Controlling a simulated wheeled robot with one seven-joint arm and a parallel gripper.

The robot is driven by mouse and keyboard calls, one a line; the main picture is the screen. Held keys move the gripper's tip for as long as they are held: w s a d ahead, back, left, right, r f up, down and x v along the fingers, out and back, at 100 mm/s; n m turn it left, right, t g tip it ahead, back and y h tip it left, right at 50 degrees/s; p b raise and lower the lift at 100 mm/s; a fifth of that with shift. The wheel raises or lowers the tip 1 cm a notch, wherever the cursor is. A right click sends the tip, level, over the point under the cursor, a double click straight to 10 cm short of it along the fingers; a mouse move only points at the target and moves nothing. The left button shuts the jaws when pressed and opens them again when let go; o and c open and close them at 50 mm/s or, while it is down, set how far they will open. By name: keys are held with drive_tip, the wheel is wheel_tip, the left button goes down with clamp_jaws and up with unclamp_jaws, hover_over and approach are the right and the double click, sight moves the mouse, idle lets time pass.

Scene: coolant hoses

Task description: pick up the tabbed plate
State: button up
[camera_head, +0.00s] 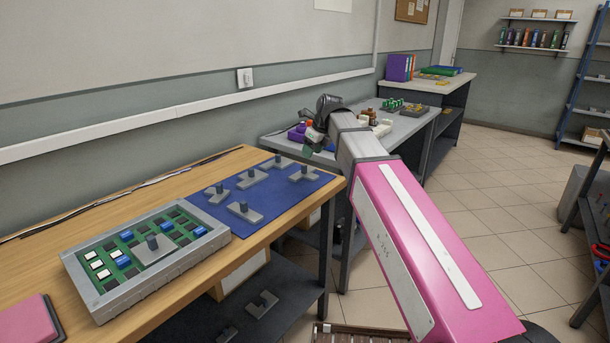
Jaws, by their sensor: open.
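Outlines are too small to tell which is the tabbed plate.
The grey tray (108,309) holds green board, white and blue blocks. A pink pad (27,321) lies at the near left. Grey brackets (262,304) lie on the lower shelf. A grey-topped table (405,127) with small items stands behind my arm.

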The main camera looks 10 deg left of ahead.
sight(305, 165)
drive_tip(key=shift+x, duration=3.6)
drive_tip(key=shift+s+a+r, duration=0.1)
drive_tip(key=shift+a, duration=0.05)
clamp_jaws()
